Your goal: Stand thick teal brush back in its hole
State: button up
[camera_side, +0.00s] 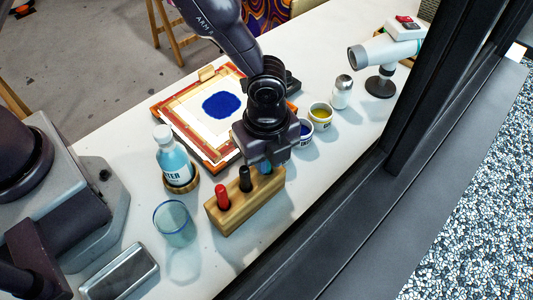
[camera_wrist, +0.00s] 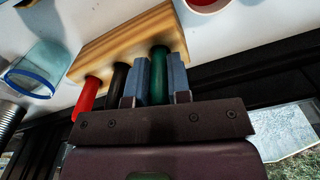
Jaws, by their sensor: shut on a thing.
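The thick teal brush (camera_wrist: 158,72) is between the two fingers of my gripper (camera_wrist: 159,80) in the wrist view, and the fingers are shut on it. Its far end meets the wooden block (camera_wrist: 122,42) at the block's right end; whether it is down in its hole I cannot tell. In the side view my gripper (camera_side: 265,163) is right over the far end of the wooden block (camera_side: 241,213), and only a small bit of teal (camera_side: 266,169) shows below the fingers. A red brush (camera_side: 222,197) and a black brush (camera_side: 245,179) stand in the same block.
A glass cup (camera_side: 174,224) and a metal tin (camera_side: 121,274) are nearer the front left. A water bottle (camera_side: 173,157) stands left of the block. A framed screen (camera_side: 187,110) lies behind. Blue (camera_side: 304,133) and yellow (camera_side: 320,116) paint pots are close right of my gripper.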

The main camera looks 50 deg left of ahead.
jog(key=shift+f, duration=0.3)
jog(key=o, duration=0.8)
jog(key=shift+o, duration=0.2)
jog(key=shift+r, duration=0.1)
notch_tip(320, 180, up, 13)
jog(key=shift+f, duration=0.1)
